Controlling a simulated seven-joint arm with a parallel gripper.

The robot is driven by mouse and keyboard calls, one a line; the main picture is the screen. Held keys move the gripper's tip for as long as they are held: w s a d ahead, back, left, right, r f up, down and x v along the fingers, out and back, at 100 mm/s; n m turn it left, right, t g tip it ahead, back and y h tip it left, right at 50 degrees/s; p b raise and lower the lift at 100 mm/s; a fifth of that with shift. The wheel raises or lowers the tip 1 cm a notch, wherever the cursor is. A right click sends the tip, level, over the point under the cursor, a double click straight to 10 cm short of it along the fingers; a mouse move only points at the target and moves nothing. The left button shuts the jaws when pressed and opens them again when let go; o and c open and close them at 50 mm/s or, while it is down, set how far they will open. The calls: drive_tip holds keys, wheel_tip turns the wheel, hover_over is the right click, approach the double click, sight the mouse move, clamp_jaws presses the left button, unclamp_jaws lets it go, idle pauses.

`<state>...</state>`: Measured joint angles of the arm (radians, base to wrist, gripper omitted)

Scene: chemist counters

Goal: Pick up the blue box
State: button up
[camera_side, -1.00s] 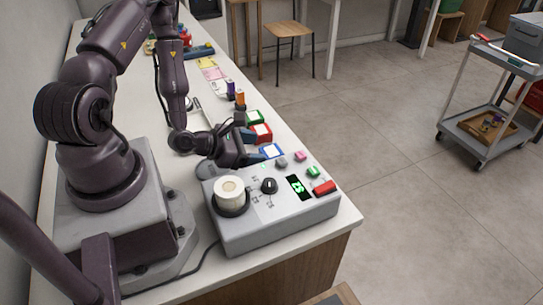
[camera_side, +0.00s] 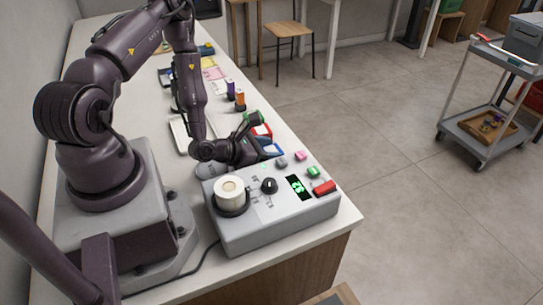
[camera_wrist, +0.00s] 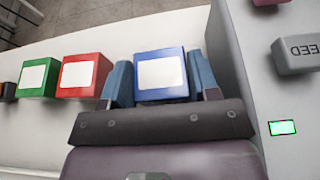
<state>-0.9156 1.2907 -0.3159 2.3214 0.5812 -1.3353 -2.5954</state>
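The blue box (camera_wrist: 161,75), with a white top panel, shows in the wrist view between the two blue fingers of my gripper (camera_wrist: 161,82). The fingers stand on either side of it, with a narrow gap visible at least on the left, so they look open around it. In the side view the blue box (camera_side: 272,151) is mostly hidden behind my gripper (camera_side: 262,146), just behind the grey machine.
The grey machine (camera_side: 270,222) with knobs and a green display stands close to the right of the blue box in the wrist view. A red box (camera_wrist: 84,76) and a green box (camera_wrist: 40,78) stand to the left. The counter between is clear.

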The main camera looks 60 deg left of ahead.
drive_tip(key=c, duration=0.4)
drive_tip(key=shift+r, duration=0.1)
